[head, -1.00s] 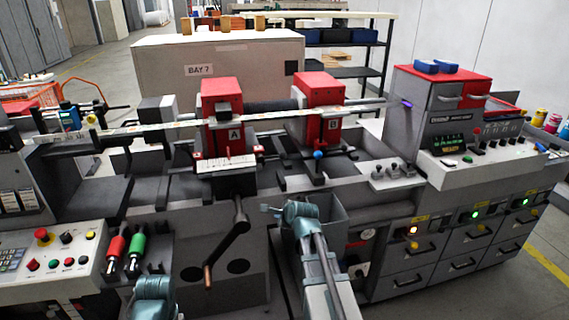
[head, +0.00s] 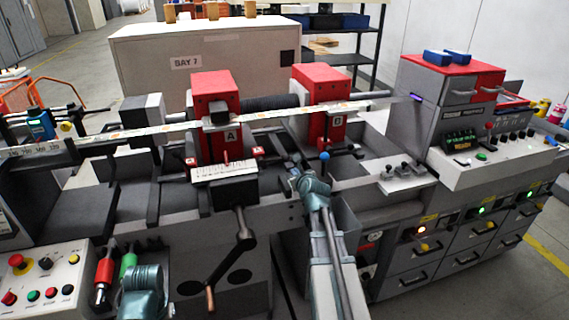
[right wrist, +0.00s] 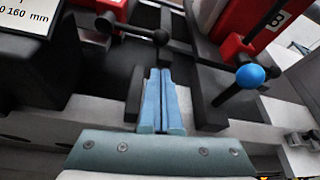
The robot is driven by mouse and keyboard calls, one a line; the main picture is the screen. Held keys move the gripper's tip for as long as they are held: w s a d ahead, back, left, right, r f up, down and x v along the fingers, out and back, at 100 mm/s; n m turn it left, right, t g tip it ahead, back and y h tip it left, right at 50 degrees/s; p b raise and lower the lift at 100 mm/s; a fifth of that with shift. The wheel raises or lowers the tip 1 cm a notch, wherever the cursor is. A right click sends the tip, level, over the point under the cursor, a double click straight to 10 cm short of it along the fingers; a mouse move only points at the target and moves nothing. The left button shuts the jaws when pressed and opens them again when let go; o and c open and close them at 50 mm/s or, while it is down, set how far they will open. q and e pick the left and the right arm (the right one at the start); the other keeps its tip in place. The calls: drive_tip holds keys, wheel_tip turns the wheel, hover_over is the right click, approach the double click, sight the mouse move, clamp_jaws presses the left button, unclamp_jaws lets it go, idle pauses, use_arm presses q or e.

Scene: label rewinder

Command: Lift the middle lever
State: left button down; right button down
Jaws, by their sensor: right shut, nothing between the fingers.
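A lever with a blue ball knob (head: 324,156) stands below block B (head: 318,100); the knob also shows at right in the right wrist view (right wrist: 250,76). A black-knobbed lever (right wrist: 160,37) lies ahead of my right fingertips there. I cannot tell which one is the middle lever. My right gripper (head: 296,165) is shut and empty, left of the blue knob and apart from it. My left gripper (head: 145,282) is low at left, its fingers unclear.
The red block marked A (head: 216,105) and a white scale plate (head: 224,171) stand left of my right gripper. A long pale web strip (head: 150,130) crosses above the bed. A black crank handle (head: 240,240) hangs in front. A grey bin (head: 345,220) is beside my right arm.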

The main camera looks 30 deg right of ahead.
sight(273, 160)
idle(0.3)
drive_tip(key=b+x, duration=0.3)
drive_tip(key=x, duration=0.7)
drive_tip(key=shift+b, duration=0.35)
drive_tip(key=shift+d, duration=0.15)
